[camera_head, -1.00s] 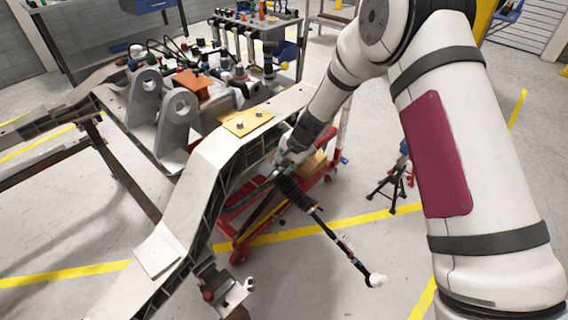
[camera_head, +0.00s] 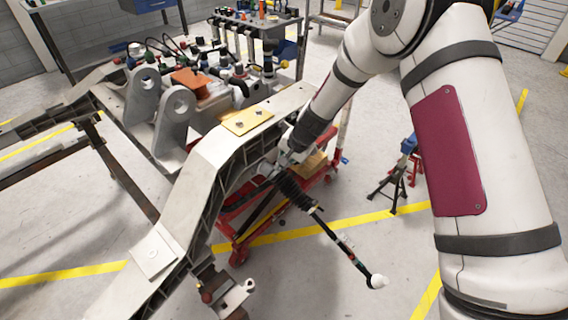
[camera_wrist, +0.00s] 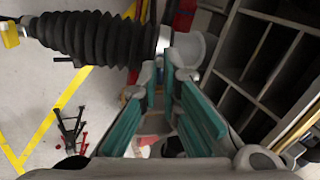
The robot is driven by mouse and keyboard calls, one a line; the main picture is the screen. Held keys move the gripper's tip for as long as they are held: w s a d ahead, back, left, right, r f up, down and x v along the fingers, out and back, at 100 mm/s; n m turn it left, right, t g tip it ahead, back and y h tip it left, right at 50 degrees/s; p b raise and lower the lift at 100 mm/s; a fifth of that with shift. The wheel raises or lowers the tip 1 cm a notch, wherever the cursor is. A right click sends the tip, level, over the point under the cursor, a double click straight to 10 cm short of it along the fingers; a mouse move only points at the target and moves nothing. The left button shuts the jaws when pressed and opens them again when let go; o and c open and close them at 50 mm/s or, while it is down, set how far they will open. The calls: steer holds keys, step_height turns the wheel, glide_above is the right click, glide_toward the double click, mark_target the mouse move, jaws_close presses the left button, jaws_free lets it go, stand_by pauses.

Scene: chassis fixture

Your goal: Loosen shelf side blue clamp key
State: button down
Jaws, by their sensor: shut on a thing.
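My gripper (camera_wrist: 168,62) has its teal-padded fingers close together at the tips, beside the open-ribbed side of the grey chassis rail (camera_wrist: 262,62). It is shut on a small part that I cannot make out. No blue clamp key is clearly visible; the fingers and rail may hide it. A rod with a black ribbed boot (camera_wrist: 95,40) passes just beyond the fingertips. In the head view my gripper is mostly hidden at the rail's outer side, near the top of the boot (camera_head: 294,188). The rod slopes down to a white end (camera_head: 378,282).
A yellow plate (camera_head: 247,122) lies on the rail (camera_head: 205,160). A red wheeled stand (camera_head: 242,243) is under the rail. A dark jack stand (camera_head: 396,182) stands on the floor to the right. Two grey brackets (camera_head: 175,115) and cluttered parts lie left.

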steer(key=n+b, duration=0.2)
steer(key=n, duration=0.2)
steer(key=shift+w+f+n, duration=0.1)
steer(key=shift+n, duration=0.2)
steer(key=n+b, duration=0.2)
steer(key=n, duration=0.1)
steer(key=shift+n, duration=0.4)
steer(key=n+b, duration=0.2)
steer(key=n, duration=0.2)
steer(key=n+b, duration=0.1)
steer(key=n, duration=0.3)
steer(key=n+b, duration=0.1)
steer(key=n, duration=0.3)
steer(key=shift+n, duration=0.3)
steer(key=n, duration=0.3)
steer(key=shift+n, duration=0.3)
steer(key=n+p, duration=0.1)
steer(key=n, duration=0.2)
steer(key=shift+n, duration=0.3)
steer(key=shift+n+p, duration=0.3)
steer(key=shift+n, duration=1.6)
